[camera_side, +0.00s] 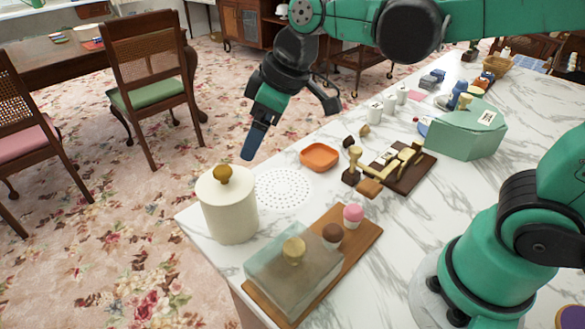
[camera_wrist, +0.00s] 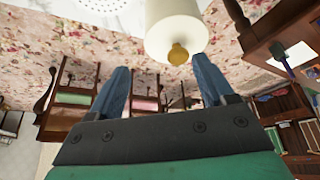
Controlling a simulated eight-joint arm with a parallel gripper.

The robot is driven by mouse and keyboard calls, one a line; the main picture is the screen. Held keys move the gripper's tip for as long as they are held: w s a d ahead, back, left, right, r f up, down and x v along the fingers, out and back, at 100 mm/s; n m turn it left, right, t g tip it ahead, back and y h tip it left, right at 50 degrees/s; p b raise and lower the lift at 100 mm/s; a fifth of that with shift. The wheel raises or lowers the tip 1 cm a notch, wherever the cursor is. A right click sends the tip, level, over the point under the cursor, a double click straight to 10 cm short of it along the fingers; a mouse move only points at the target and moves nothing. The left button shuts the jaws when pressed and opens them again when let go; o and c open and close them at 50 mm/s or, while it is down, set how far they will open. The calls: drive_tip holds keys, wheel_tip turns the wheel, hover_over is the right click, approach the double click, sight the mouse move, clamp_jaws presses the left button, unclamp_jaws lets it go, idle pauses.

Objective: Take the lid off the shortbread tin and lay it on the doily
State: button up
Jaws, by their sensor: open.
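The shortbread tin (camera_side: 230,217) is a tall cream cylinder near the left corner of the marble counter. Its cream lid (camera_side: 211,188) with a gold knob (camera_side: 222,173) is on top. In the wrist view the tin (camera_wrist: 172,22) shows at the top, its gold knob (camera_wrist: 178,54) pointing toward my gripper. The white doily (camera_side: 283,189) lies flat and bare just right of the tin; part of it shows at the top of the wrist view (camera_wrist: 103,6). My gripper (camera_side: 288,128) is open and empty, above and behind the tin and doily, apart from both.
An orange dish (camera_side: 320,156) sits behind the doily. A wooden board (camera_side: 364,232) with a clear covered box (camera_side: 293,268) and cupcakes is in front. A dark tray (camera_side: 407,170), small white cups (camera_side: 375,111) and a green box (camera_side: 466,133) stand to the right.

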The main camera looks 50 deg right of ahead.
sight(224, 169)
drive_tip(key=shift+w+a+f+n+g+y, duration=0.15)
drive_tip(key=shift+w+a+n, duration=0.2)
drive_tip(key=shift+a+n, duration=0.25)
drive_tip(key=shift+w+a+r+n+g+y, duration=0.15)
drive_tip(key=shift+w+a+n, duration=0.25)
drive_tip(key=shift+a, duration=0.25)
drive_tip(key=shift+w+a+f, duration=0.1)
drive_tip(key=shift+a+f, duration=0.15)
drive_tip(key=shift+x, duration=2.65)
clamp_jaws()
